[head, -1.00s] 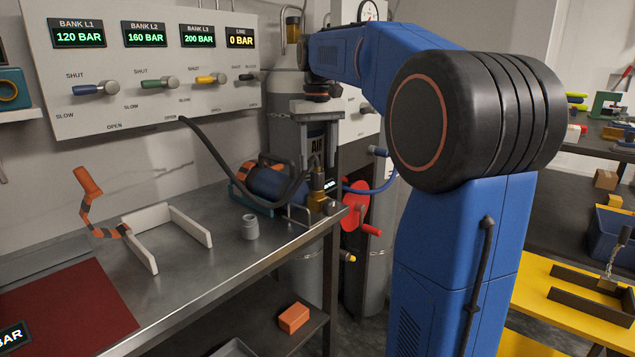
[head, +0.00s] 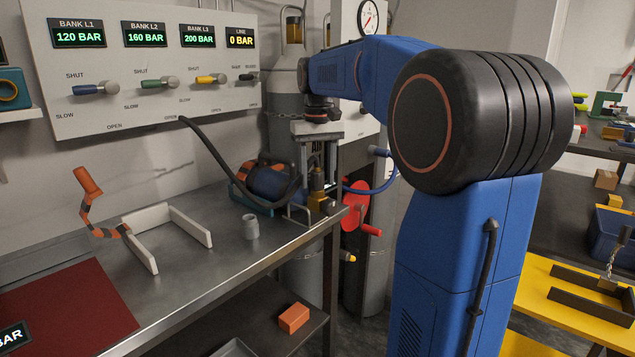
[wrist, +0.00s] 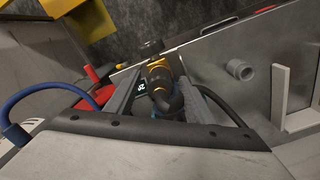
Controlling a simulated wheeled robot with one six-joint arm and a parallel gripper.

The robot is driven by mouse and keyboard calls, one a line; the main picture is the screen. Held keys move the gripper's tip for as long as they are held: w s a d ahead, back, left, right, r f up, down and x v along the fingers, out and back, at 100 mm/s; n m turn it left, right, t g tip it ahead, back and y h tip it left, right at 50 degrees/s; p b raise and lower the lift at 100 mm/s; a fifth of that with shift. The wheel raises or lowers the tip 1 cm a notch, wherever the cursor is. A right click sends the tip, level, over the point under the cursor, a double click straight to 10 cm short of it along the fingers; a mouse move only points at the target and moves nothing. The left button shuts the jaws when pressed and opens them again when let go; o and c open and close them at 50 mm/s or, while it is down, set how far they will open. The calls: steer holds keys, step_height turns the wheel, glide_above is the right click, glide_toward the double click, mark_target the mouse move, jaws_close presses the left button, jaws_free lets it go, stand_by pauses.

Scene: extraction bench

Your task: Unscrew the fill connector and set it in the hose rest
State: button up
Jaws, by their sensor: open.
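The fill connector (head: 317,181), brass with a dark upper part, stands at the bench's right end beside the blue cylinder. It also shows in the wrist view (wrist: 159,72), with a black hose leading off. My gripper (head: 318,172) points down over it, open, with its fingers on either side of the connector's upper part. In the wrist view my gripper (wrist: 158,92) has the connector between its fingers; I cannot tell whether they touch it. An orange-and-black curved hook (head: 92,205) stands at the bench's left. I cannot tell whether it is the hose rest.
A white U-shaped bracket (head: 155,262) and a small grey fitting (head: 251,228) sit on the steel bench. The blue cylinder (head: 266,182) lies close left of the connector. A red handwheel (head: 356,207) and blue hose (head: 372,188) are to the right. The bench middle is mostly clear.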

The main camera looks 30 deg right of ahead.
steer(key=m, duration=0.3)
steer(key=shift+m, duration=0.4)
steer(key=m, duration=0.3)
steer(key=shift+m, duration=0.4)
steer(key=m, duration=0.7)
